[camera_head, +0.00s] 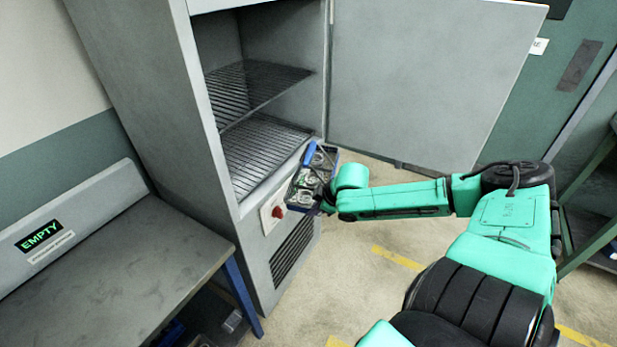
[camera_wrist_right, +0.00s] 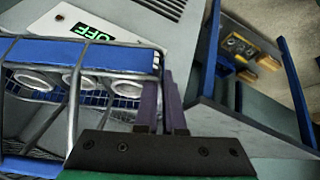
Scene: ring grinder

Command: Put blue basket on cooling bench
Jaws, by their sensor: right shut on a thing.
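The blue basket (camera_head: 311,178) is a wire basket with blue edges holding several metallic rings. It is in the air just in front of the open cabinet. My right gripper (camera_head: 327,196) is shut on it. In the right wrist view the basket (camera_wrist_right: 85,55) fills the left side, and the dark purple fingers of the right gripper (camera_wrist_right: 172,105) are at its blue rim. A grey bench (camera_head: 120,265), likely the cooling bench, stands at the lower left with a green EMPTY sign on its backboard. Its visible top is bare. My left gripper is not in view.
The tall grey cabinet (camera_head: 150,100) has empty wire shelves (camera_head: 262,150) and an open door (camera_head: 430,80) at right. A red knob (camera_head: 278,212) is on its front. The bench's blue leg (camera_head: 243,298) stands close to the cabinet. Open floor (camera_head: 345,270) lies in front.

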